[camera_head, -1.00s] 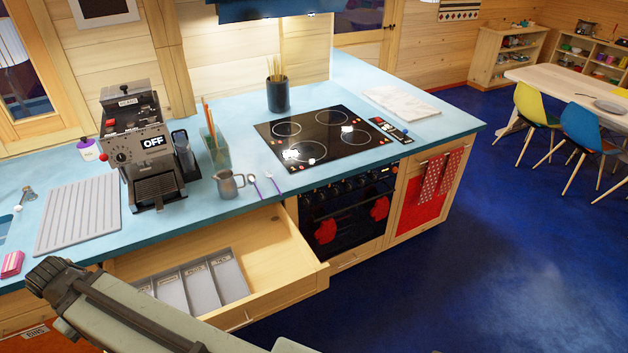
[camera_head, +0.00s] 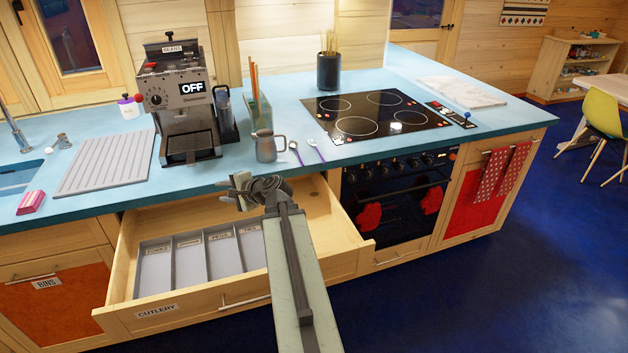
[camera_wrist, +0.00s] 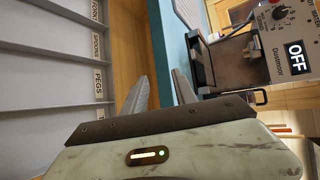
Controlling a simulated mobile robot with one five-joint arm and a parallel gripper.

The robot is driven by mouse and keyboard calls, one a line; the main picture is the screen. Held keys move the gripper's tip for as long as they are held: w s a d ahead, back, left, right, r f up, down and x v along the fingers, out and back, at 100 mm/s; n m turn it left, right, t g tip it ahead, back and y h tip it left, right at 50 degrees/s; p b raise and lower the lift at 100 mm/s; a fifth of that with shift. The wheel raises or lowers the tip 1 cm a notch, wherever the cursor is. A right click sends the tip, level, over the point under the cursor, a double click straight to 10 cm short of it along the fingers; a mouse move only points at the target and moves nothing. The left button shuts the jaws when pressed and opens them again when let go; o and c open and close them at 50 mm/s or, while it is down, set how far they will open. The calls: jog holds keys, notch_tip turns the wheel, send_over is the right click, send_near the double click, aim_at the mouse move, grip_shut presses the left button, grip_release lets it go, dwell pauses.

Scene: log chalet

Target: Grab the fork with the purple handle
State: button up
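Two small utensils lie side by side on the blue counter, right of the grey metal jug. The right one (camera_head: 316,150) shows a purple end and looks like the purple-handled fork. The left one (camera_head: 296,152) has a darker purplish end; its type is too small to tell. My gripper (camera_head: 241,191) is above the open drawer, by the counter's front edge, left of and nearer than the utensils. In the wrist view its two fingers (camera_wrist: 160,90) are apart with nothing between them. No fork shows in the wrist view.
The open cutlery drawer (camera_head: 345,235) juts out below the counter, holding a grey divided tray (camera_head: 190,262). The jug (camera_head: 266,147), coffee machine (camera_head: 185,95), green holder (camera_head: 257,112) and black hob (camera_head: 375,115) stand around the utensils.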

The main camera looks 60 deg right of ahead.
jog(key=s+d+f+m+t+h+b, duration=0.15)
jog(key=s+d+m+h+b, duration=0.3)
jog(key=d, duration=0.55)
jog(key=s+d+f+m+t+h+b, duration=0.1)
jog(key=s+d+f+m+h+b, duration=0.15)
jog(key=s+d+m, duration=0.55)
jog(key=m+g+h+b, duration=0.2)
jog(key=m+h, duration=0.3)
send_near(325, 164)
jog(key=x, duration=0.8)
jog(key=shift+w+d, duration=0.1)
jog(key=shift+w, duration=0.05)
grip_shut()
